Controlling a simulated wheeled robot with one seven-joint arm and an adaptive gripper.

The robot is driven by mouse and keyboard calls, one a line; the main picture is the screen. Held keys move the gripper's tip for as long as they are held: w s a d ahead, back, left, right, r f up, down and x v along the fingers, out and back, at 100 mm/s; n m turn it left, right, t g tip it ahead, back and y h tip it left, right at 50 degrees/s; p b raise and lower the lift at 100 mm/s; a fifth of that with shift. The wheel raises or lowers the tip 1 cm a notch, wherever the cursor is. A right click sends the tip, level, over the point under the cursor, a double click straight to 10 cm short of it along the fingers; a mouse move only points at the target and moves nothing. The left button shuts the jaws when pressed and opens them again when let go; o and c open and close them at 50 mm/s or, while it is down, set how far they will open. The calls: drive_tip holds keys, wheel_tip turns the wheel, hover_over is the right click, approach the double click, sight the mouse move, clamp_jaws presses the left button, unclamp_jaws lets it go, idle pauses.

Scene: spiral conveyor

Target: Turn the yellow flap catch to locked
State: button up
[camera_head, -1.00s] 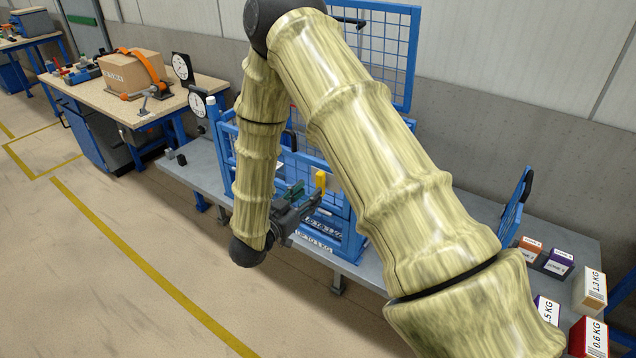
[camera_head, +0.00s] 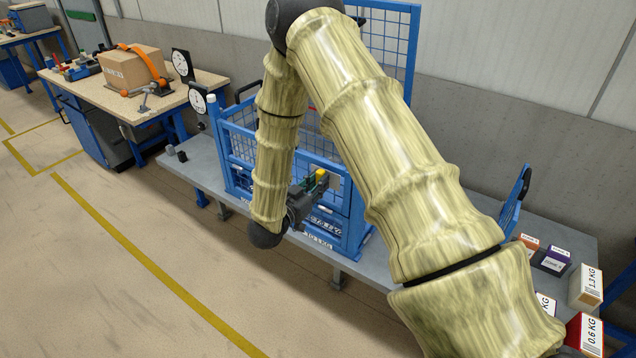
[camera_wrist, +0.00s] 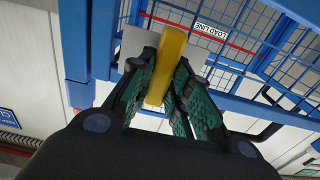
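The yellow flap catch (camera_wrist: 168,65) is a flat yellow bar, standing slightly tilted in the wrist view, in front of a pale plate (camera_wrist: 135,46). My gripper (camera_wrist: 166,72) has its dark fingers with green pads on both sides of the catch, close against it, and looks shut on it. In the head view the catch (camera_head: 321,174) shows as a small yellow patch on the front of the blue mesh cage (camera_head: 240,145). My gripper (camera_head: 309,184) is right at it there, partly covering it. My arm hides much of the cage.
The cage stands on a grey bench (camera_head: 205,172). Blue posts and wire mesh lie close around my fingers. Labelled boxes (camera_head: 585,287) sit at the bench's right end. A wooden workbench (camera_head: 112,101) stands at the left. The floor in front is clear.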

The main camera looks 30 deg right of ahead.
drive_tip(key=shift+n, duration=0.3)
clamp_jaws()
drive_tip(key=n, duration=0.1)
drive_tip(key=n+p, duration=0.1)
drive_tip(key=n, duration=0.1)
drive_tip(key=shift+w+a+r+n, duration=0.1)
drive_tip(key=shift+w+a+n, duration=0.1)
drive_tip(key=shift+n, duration=0.1)
drive_tip(key=n+p, duration=0.1)
drive_tip(key=n, duration=0.3)
drive_tip(key=shift+w+n+p, duration=0.1)
drive_tip(key=shift+n+p, duration=0.2)
drive_tip(key=n, duration=0.3)
drive_tip(key=n+p, duration=0.1)
drive_tip(key=n, duration=0.2)
drive_tip(key=f+n, duration=0.1)
drive_tip(key=n, duration=0.2)
drive_tip(key=shift+w+p, duration=0.1)
drive_tip(key=shift+p, duration=0.2)
drive_tip(key=shift+n, duration=0.3)
drive_tip(key=o, duration=0.9)
unclamp_jaws()
drive_tip(key=shift+c, duration=0.2)
drive_tip(key=shift+a, duration=0.1)
